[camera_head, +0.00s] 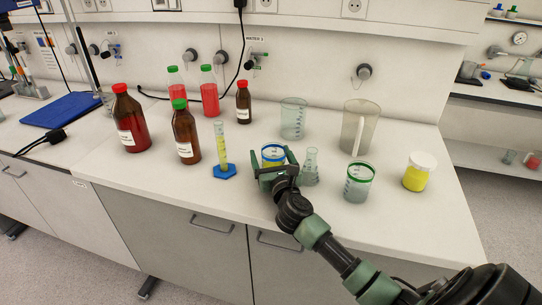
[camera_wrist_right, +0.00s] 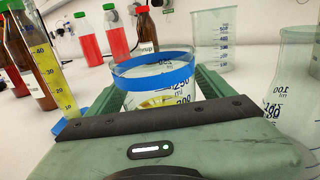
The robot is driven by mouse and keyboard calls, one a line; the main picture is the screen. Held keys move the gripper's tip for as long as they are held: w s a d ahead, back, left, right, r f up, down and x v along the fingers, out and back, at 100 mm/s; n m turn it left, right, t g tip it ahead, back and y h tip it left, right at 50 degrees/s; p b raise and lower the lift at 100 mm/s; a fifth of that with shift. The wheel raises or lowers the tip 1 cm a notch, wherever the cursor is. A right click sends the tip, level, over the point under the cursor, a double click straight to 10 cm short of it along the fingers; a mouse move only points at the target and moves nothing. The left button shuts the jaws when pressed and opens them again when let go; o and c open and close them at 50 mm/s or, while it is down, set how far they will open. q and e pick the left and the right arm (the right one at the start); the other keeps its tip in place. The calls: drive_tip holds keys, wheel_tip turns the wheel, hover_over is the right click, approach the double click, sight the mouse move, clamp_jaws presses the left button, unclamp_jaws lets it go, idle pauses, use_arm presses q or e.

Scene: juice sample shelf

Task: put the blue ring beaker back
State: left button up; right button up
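The blue ring beaker (camera_head: 272,151) is a clear beaker with a blue band near its rim and something yellow low inside. It is on or just above the white bench, near the front edge; I cannot tell whether it touches the bench. My right gripper (camera_head: 275,166) is around it from the front, one finger on each side. In the right wrist view the beaker (camera_wrist_right: 153,82) looks upright and nearly fills the gap between the green fingers. I cannot tell whether the fingers press on it. My left gripper is not in view.
An Erlenmeyer flask (camera_head: 310,168) stands close to the right finger. A green ring beaker (camera_head: 358,182) and a yellow jar (camera_head: 419,171) stand further right. A cylinder with a blue foot (camera_head: 224,158) stands left. Behind are a clear beaker (camera_head: 293,118), a jug (camera_head: 360,127) and several bottles.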

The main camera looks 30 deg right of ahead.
drive_tip(key=shift+r, duration=0.2)
drive_tip(key=shift+s+a+f, duration=0.1)
drive_tip(key=shift+s, duration=0.15)
drive_tip(key=b+v, duration=0.1)
drive_tip(key=v, duration=1)
drive_tip(key=shift+s, duration=0.1)
drive_tip(key=shift+s+a, duration=0.1)
